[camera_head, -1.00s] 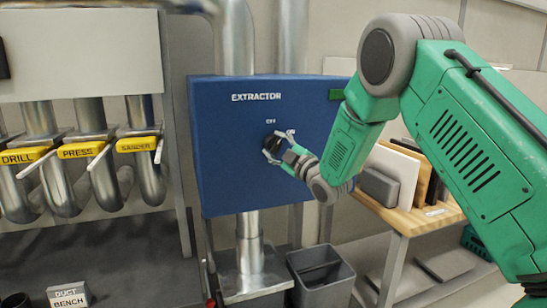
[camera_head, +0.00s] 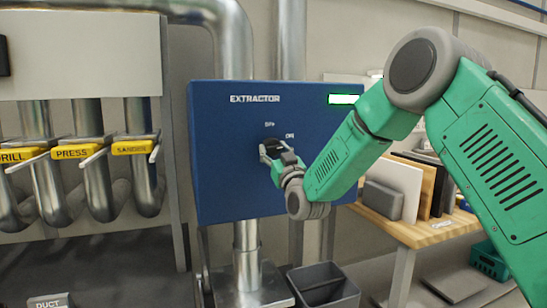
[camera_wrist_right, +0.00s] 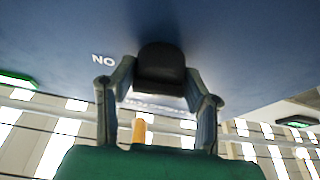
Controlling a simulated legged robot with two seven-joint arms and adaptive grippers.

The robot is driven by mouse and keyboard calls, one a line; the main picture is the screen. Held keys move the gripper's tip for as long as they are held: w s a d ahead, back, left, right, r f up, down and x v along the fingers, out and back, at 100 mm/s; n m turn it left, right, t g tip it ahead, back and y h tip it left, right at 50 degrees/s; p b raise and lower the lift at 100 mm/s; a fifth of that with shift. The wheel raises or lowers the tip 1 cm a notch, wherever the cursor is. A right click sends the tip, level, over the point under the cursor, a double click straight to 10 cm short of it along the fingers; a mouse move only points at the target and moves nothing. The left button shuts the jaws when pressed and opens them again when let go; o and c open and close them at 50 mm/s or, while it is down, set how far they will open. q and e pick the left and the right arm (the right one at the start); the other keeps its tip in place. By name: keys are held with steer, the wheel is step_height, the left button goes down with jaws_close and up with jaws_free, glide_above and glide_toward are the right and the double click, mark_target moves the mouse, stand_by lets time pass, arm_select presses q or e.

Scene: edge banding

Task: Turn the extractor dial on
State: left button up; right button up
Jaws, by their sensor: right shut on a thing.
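The blue extractor box (camera_head: 235,165) hangs at the middle of the head view, with OFF and ON labels on its face. The black dial (camera_wrist_right: 160,66) sits between the fingers in the right wrist view, and the ON label reads upside down beside it. In the head view the dial (camera_head: 270,144) is mostly hidden by my right gripper (camera_head: 272,150). My right gripper is shut on the dial, a finger on each side. A small indicator (camera_head: 343,99) at the box's upper right glows bright green. My left gripper is not in view.
Yellow-tagged duct gates labelled DRILL, PRESS and SANDER (camera_head: 132,147) stand at the left. A grey bin (camera_head: 323,287) is on the floor below the box. A wooden-topped table (camera_head: 425,232) with panels stands at the right.

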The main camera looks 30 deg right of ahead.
steer(key=shift+f+m+h+b, duration=0.3)
steer(key=shift+f+m+h, duration=0.15)
steer(key=shift+m, duration=0.55)
steer(key=o, duration=1.1)
steer(key=shift+w, duration=0.1)
steer(key=shift+o, duration=0.2)
steer(key=shift+w+r, duration=0.1)
steer(key=shift+w, duration=0.05)
steer(key=shift+d+r, duration=0.1)
steer(key=v, duration=1.2)
